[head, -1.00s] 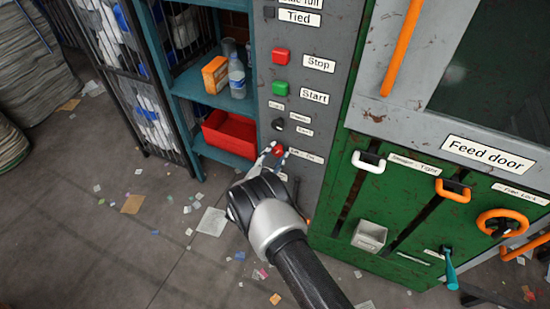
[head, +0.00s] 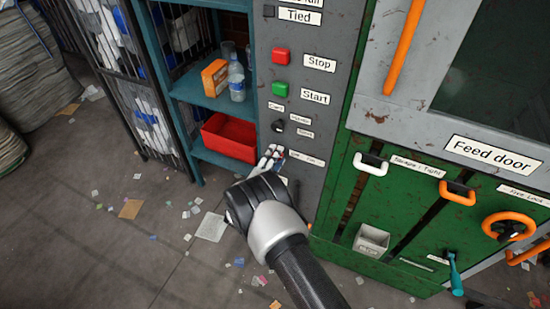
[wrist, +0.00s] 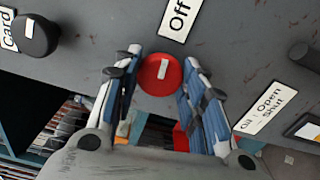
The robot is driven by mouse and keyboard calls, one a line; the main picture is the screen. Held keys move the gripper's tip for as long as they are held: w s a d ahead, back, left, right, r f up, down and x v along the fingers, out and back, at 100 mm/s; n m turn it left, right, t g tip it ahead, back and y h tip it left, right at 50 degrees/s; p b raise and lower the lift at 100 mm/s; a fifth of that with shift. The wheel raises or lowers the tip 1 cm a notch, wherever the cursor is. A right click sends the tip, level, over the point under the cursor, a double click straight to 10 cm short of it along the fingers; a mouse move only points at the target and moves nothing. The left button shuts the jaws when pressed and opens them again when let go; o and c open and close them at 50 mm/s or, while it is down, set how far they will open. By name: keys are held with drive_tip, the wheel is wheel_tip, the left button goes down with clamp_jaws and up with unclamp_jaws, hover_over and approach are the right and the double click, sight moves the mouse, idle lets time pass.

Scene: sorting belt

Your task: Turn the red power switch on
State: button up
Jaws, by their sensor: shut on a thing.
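The red power switch (wrist: 158,76) is a round red knob with a short white mark on the grey control panel (wrist: 240,55). In the wrist view its mark points roughly toward the "Off" label (wrist: 180,14). My gripper (wrist: 162,62) has one finger on each side of the knob and is shut on it. In the head view my gripper (head: 272,154) reaches the lower part of the panel, and its fingers hide most of the switch.
Above it on the panel are a black selector knob (head: 278,125), a green Start button (head: 280,90) and a red Stop button (head: 280,56). A teal shelf with a red bin (head: 229,137) stands to the left. The green machine with orange handles (head: 457,192) is at the right.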

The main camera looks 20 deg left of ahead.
drive_tip(key=shift+m, duration=0.6)
drive_tip(key=o, duration=1.1)
drive_tip(key=shift+s, duration=0.1)
drive_tip(key=s, duration=0.8)
drive_tip(key=s+a, duration=0.1)
drive_tip(key=s, duration=0.2)
drive_tip(key=shift+s, duration=0.4)
